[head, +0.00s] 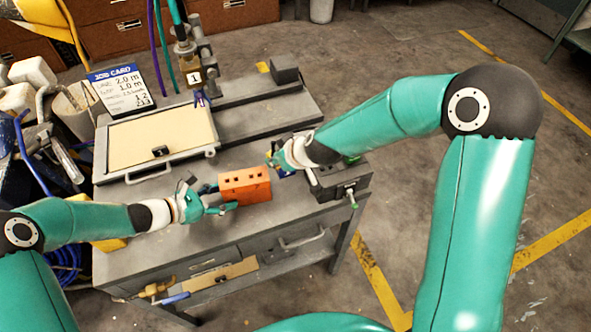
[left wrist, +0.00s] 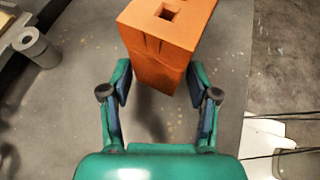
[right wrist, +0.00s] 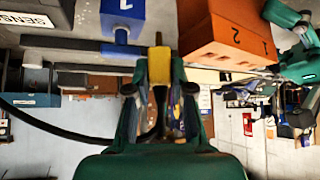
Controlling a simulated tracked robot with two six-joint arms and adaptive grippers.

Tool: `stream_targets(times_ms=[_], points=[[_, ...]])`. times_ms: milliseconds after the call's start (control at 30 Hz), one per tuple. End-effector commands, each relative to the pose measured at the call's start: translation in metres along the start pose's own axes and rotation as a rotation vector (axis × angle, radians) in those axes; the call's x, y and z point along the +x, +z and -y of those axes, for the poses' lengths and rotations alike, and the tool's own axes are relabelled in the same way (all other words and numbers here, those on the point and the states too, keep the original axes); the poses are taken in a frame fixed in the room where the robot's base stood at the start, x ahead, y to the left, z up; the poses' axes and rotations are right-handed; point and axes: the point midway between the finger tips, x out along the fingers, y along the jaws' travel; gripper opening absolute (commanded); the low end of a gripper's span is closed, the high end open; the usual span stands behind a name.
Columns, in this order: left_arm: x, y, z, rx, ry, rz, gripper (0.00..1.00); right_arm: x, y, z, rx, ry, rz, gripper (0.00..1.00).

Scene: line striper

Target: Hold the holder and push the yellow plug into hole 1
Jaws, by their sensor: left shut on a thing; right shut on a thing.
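The orange holder (head: 246,185) is a block with dark square holes in its top, above the bench near its front edge. My left gripper (head: 228,207) is shut on its left end; in the left wrist view the fingers (left wrist: 160,95) flank its lower part. My right gripper (head: 274,158) is shut on the yellow plug (right wrist: 158,65), which points away from the fingers.
A blue block marked 1 (right wrist: 122,14) shows beside the plug. A dark box (head: 338,180) stands at the bench's right end, close to my right gripper. A framed tan panel (head: 160,138) and a job card (head: 120,90) lie farther back. Bare bench (head: 185,245) is in front.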

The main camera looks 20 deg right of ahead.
Motion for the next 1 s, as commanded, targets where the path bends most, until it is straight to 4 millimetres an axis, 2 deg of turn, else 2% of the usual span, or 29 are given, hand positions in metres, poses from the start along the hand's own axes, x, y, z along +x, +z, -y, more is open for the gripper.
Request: stream_targets(times_ms=[33,200,400,500,700,1000], points=[[0.001,-0.001,0.001,-0.002,-0.001,-0.002,0.41,-0.002,-0.018,0.005,-0.066,-0.051,-0.009,0.0],[0.001,-0.001,0.001,-0.002,-0.001,-0.002,0.41,-0.009,-0.052,0.032,-0.285,-0.236,-0.006,0.0],[0.001,-0.001,0.001,-0.002,-0.001,-0.002,0.41,-0.023,-0.076,0.073,-0.574,-0.48,-0.004,0.0],[0.001,-0.001,0.001,-0.002,-0.001,-0.002,0.41,-0.032,-0.084,0.087,-0.678,-0.568,-0.004,0.0],[0.001,-0.001,0.0,-0.002,-0.001,-0.002,0.41,-0.043,-0.089,0.1,-0.791,-0.667,-0.002,0.0],[0.001,-0.001,0.0,-0.002,-0.001,-0.002,0.41,-0.035,-0.08,0.102,-0.807,-0.686,0.002,0.0]])
